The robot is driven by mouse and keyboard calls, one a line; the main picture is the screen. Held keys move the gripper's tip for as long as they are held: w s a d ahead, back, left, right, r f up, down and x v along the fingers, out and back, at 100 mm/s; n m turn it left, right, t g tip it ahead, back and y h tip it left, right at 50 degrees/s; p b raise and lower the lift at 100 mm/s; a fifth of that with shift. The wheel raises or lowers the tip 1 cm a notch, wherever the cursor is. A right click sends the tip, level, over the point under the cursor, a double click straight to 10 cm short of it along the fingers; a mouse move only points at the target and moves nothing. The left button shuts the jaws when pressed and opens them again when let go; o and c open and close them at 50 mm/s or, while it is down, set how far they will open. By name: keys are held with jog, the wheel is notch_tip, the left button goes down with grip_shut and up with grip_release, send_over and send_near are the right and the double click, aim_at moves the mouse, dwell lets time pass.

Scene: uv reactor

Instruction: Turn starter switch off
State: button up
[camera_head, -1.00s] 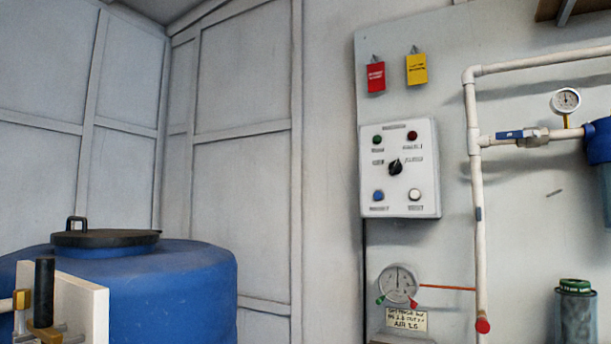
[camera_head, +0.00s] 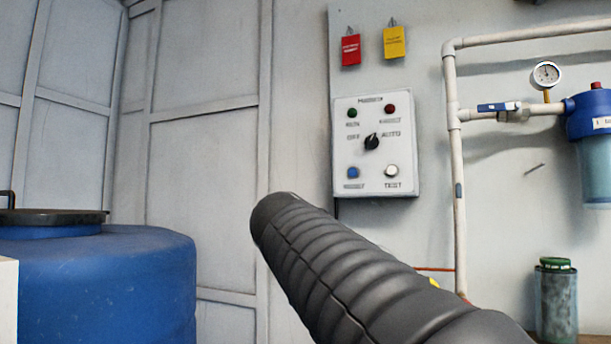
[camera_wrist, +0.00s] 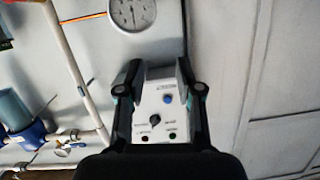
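The starter switch is a black rotary knob (camera_head: 372,142) on a white control box (camera_head: 345,180), between the labels OFF on the left and AUTO on the right. Its pointer appears tilted to the upper right, toward AUTO. In the wrist view, which is upside down, the knob (camera_wrist: 155,120) and the box (camera_wrist: 150,100) show between my fingers. My gripper (camera_wrist: 159,68) is open, with the fingers apart and nothing between them but the view of the box. Its distance from the box is hard to tell. In the head view the gripper is not visible.
Red (camera_head: 350,50) and yellow (camera_head: 395,42) tags hang above the box. Green, dark red, blue and white buttons surround the knob. A white pipe (camera_head: 452,150) runs to its right. A blue barrel (camera_head: 100,280) stands at left. A gauge (camera_wrist: 132,13) shows in the wrist view.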

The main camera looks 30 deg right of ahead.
jog(key=w+d+r+m+h+b, duration=0.1)
jog(key=d+r+m+h, duration=0.1)
jog(key=r, duration=0.3)
jog(key=w+d+r+m+h, duration=0.2)
jog(key=r, duration=0.2)
jog(key=m+h, duration=0.4)
send_near(370, 142)
jog(key=p+x, duration=0.5)
jog(key=x, duration=0.2)
jog(key=shift+a+r+p, duration=0.1)
jog(key=shift+r+p, duration=0.05)
jog(key=shift+p, duration=0.2)
jog(key=shift+w+d+r+p, duration=0.1)
jog(key=shift+w+d+p, duration=0.25)
jog(key=shift+d, duration=0.25)
grip_shut()
